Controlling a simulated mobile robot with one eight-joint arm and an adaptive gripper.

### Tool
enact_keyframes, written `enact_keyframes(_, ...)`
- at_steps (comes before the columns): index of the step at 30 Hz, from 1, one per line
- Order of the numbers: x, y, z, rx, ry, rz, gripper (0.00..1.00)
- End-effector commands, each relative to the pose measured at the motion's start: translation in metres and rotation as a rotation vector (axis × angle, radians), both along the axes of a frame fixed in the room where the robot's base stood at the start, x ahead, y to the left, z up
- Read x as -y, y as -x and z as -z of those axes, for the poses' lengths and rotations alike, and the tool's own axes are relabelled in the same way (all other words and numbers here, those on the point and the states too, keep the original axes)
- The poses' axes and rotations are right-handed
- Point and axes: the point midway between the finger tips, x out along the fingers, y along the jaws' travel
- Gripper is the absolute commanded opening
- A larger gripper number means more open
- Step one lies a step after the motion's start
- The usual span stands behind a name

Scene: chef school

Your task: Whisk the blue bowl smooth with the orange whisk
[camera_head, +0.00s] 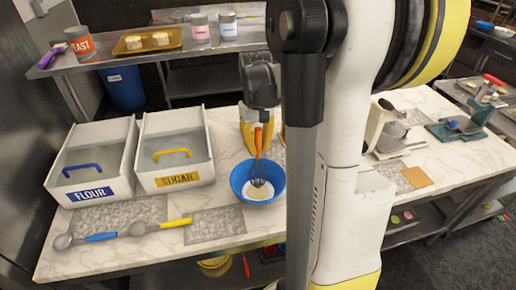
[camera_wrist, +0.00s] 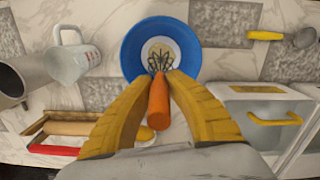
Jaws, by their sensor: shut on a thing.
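The blue bowl (camera_head: 275,187) stands on the marble counter in the head view, with a pale substance at its bottom. It also shows in the wrist view (camera_wrist: 131,52), top centre. The orange whisk (camera_head: 258,141) is tilted, with its dark wires down inside the bowl. In the wrist view the whisk's orange handle (camera_wrist: 158,104) sits between my yellow fingers. My gripper (camera_wrist: 158,88) is shut on the handle, above the near side of the bowl. In the head view my arm partly hides the area right of the bowl.
The flour bin (camera_head: 92,170) and sugar bin (camera_head: 174,153) stand left of the bowl. A blue-handled scoop (camera_head: 86,239) and a yellow-handled scoop (camera_head: 160,227) lie in front. The wrist view shows a measuring jug (camera_wrist: 74,58), a metal pot (camera_wrist: 14,78) and a rolling pin (camera_wrist: 75,129).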

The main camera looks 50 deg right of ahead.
Motion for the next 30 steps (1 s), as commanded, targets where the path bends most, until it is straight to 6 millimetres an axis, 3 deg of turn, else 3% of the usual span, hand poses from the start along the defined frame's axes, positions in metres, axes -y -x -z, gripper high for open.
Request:
enact_keyframes(18, 0.0, 0.0, -0.058, 0.0, 0.0, 0.0, 0.0)
enact_keyframes(30, 0.0, 0.0, -0.06, 0.0, 0.0, 0.0, 0.0)
